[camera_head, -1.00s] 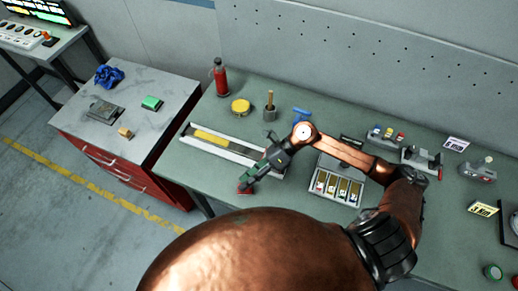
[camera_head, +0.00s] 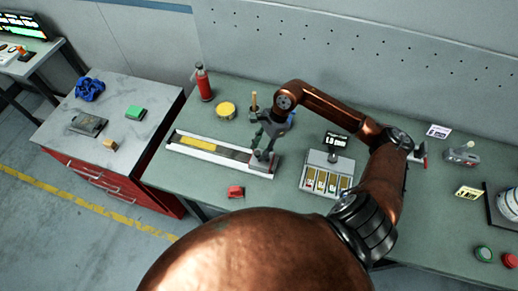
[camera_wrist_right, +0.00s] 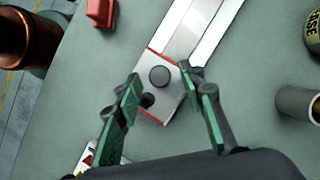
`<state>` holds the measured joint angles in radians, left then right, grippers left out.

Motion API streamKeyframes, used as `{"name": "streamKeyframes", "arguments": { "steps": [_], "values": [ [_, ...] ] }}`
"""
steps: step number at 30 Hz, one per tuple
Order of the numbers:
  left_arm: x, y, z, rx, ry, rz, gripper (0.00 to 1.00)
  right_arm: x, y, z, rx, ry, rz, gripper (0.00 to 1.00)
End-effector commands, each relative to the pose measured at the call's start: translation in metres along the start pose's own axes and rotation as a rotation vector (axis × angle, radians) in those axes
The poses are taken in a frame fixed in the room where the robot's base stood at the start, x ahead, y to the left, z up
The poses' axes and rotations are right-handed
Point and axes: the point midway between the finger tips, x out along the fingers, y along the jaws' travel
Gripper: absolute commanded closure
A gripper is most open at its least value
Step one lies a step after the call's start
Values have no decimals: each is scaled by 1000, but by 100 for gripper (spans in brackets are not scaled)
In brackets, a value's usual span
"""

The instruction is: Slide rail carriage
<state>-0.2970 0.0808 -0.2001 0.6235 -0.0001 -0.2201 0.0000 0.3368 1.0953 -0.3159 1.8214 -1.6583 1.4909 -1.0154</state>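My right gripper (camera_head: 262,154) is above that end. In the right wrist view its green fingers (camera_wrist_right: 160,74) are spread on either side of the knob, with gaps to it. Whether they touch the block's sides I cannot tell. My left gripper is not in view.
A red block (camera_head: 235,192) lies in front of the rail. A yellow round tin (camera_head: 226,110) and a red bottle (camera_head: 203,84) stand behind it. A grey slotted tray (camera_head: 324,160) is to the right. The bench's front edge is close to the rail's left end.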

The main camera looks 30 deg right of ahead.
Motion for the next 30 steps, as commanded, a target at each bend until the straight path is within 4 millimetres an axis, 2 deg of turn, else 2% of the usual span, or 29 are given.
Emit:
{"name": "streamKeyframes", "arguments": {
  "steps": [9,25,30],
  "values": [
    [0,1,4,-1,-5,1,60,4,0,0,0,-1,0,63],
    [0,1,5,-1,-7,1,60,4,0,0,0,-1,0,100],
    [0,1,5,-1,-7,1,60,4,0,0,0,-1,0,100]
  ]
}}
